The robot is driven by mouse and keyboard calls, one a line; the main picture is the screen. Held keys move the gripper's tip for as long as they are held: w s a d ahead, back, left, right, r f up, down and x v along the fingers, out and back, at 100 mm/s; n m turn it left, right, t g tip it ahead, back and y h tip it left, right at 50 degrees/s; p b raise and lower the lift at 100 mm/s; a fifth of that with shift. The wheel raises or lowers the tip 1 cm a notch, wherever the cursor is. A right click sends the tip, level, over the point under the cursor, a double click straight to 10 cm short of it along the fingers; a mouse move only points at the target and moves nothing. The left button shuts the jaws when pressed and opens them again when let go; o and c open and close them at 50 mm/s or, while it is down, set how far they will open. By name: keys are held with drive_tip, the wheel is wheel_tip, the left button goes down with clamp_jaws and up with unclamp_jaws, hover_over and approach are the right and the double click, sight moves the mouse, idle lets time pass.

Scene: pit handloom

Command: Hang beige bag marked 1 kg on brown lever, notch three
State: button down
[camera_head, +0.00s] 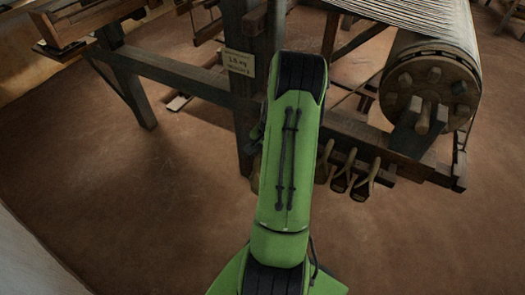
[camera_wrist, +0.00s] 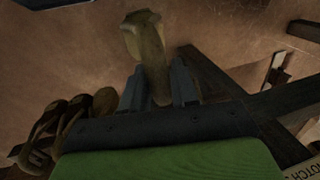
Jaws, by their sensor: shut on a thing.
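My gripper (camera_wrist: 158,80) is shut on a beige bag (camera_wrist: 147,42), seen in the wrist view between its two dark fingers. The bag extends beyond the fingertips above the floor. Its weight mark is not readable. In the head view my green arm hides the gripper, and only a sliver of beige shows at the arm's left edge. I cannot single out the brown lever or its notches; dark wooden beams (camera_wrist: 221,75) lie to the right of the bag in the wrist view.
A card (camera_head: 238,62) is on the dark post (camera_head: 238,115). The warp roller (camera_head: 430,80) stands at upper right. The floor at left is clear.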

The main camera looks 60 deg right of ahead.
sight(258, 158)
drive_tip(key=shift+s+a, duration=0.1)
drive_tip(key=shift+a, duration=1.45)
drive_tip(key=a+r+b, duration=0.1)
drive_tip(key=a, duration=0.8)
drive_tip(key=shift+s+a, duration=0.35)
drive_tip(key=shift+s, duration=0.1)
